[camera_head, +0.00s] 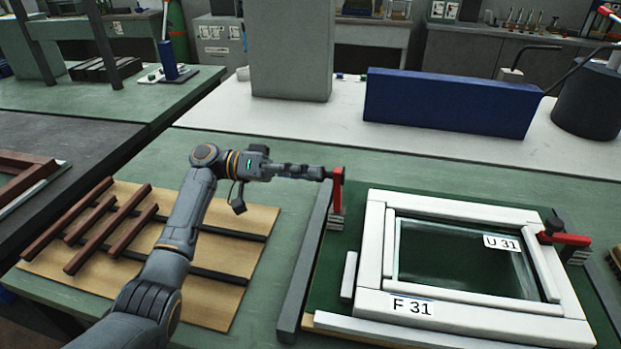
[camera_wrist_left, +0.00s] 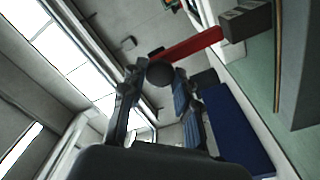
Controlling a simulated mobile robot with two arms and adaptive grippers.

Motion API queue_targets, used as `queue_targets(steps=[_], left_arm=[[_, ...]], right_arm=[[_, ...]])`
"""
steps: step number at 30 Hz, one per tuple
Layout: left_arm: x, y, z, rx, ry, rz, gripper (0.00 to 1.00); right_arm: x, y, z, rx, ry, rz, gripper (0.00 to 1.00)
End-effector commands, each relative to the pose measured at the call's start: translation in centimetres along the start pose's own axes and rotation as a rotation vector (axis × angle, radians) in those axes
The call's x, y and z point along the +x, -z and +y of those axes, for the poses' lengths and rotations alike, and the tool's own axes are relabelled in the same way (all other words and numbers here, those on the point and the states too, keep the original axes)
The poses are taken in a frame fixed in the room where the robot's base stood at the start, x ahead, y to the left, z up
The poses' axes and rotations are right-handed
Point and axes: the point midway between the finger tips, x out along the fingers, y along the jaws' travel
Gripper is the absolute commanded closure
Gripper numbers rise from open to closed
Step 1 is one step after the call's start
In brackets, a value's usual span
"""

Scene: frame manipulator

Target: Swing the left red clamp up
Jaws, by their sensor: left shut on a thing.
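The left red clamp (camera_head: 338,188) stands upright on its grey base beside the left side of the white frame (camera_head: 371,240). My left gripper (camera_head: 326,173) is at the upper end of this clamp and shut on it. In the left wrist view, the clamp's red arm (camera_wrist_left: 196,43) runs from its base to a dark round knob (camera_wrist_left: 160,73) between the fingers (camera_wrist_left: 158,98). The right red clamp (camera_head: 566,239) lies level at the frame's right side. My right gripper is not in view.
A grey bar (camera_head: 305,265) lies left of the frame's green board. Brown strips (camera_head: 110,230) lie on a tan board (camera_head: 225,294) at the left. A blue block (camera_head: 450,103) and a grey column (camera_head: 290,50) stand behind on the white table.

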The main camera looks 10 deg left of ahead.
Motion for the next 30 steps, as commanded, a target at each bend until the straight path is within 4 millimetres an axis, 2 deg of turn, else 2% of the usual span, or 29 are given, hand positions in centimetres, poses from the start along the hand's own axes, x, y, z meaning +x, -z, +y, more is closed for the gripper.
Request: queue_targets(steps=[10,11,14,24,26,30], left_arm=[[0.1,0.3,0.2,0.003,-0.005,0.007,1.0],[0.1,0.3,0.2,0.003,-0.005,0.007,0.65],[0.1,0.3,0.2,0.003,-0.005,0.006,0.46],[-0.2,0.1,0.1,0.0,-0.002,0.003,0.46],[-0.7,0.1,0.0,0.0,0.0,0.004,0.46],[-3.0,0.2,0.0,0.0,0.001,0.004,0.46]], right_arm=[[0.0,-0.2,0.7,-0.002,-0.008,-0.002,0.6],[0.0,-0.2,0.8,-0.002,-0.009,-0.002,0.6],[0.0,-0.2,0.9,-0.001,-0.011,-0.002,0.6],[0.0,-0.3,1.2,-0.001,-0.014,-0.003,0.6],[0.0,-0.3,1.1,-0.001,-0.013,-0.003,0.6],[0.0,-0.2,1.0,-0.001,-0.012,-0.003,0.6]])
